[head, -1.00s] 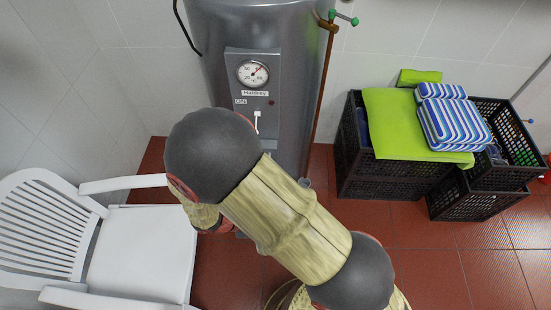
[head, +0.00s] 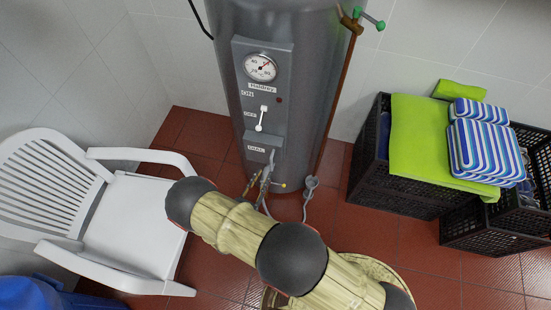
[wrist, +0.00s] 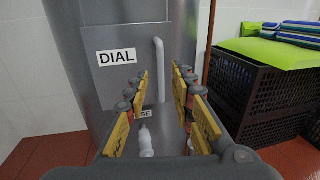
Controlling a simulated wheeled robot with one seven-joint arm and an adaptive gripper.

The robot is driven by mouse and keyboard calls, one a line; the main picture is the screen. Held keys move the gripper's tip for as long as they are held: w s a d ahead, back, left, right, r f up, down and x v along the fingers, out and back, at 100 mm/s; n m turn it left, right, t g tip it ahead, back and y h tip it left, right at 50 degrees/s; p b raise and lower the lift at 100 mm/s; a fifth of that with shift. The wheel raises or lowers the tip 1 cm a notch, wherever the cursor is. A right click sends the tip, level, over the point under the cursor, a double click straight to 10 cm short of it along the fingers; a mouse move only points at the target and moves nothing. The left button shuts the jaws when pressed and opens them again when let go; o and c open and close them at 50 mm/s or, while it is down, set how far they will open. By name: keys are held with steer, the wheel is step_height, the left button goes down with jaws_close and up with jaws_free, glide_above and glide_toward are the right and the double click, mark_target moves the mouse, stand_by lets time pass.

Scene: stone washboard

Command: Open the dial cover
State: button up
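The dial cover (wrist: 100,72) is a flat grey door on the grey tank, marked with a white DIAL label, in the wrist view. It looks shut. A pale upright bar handle (wrist: 159,62) is on its right side. My gripper (wrist: 161,82) is open and empty in front of the cover. Its yellow and dark fingers stand left and right of the handle's lower part in the picture. I cannot tell whether the fingertips reach the handle in depth. In the head view the gripper itself cannot be made out.
The tank (head: 310,100) carries a round gauge (head: 260,67) and a white lever (head: 262,118). Pipes with valves (head: 265,180) come out below. A white chair (head: 130,220) stands left. Black crates (head: 400,195) with a green cloth (head: 425,140) and striped cushions (head: 485,150) stand right.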

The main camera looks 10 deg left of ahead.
mark_target(271, 163)
steer(key=b+x, duration=0.1)
steer(key=x, duration=0.6)
steer(key=shift+w+r, duration=0.2)
steer(key=shift+w, duration=0.15)
steer(key=c, duration=0.3)
steer(key=shift+d, duration=0.1)
jaws_close()
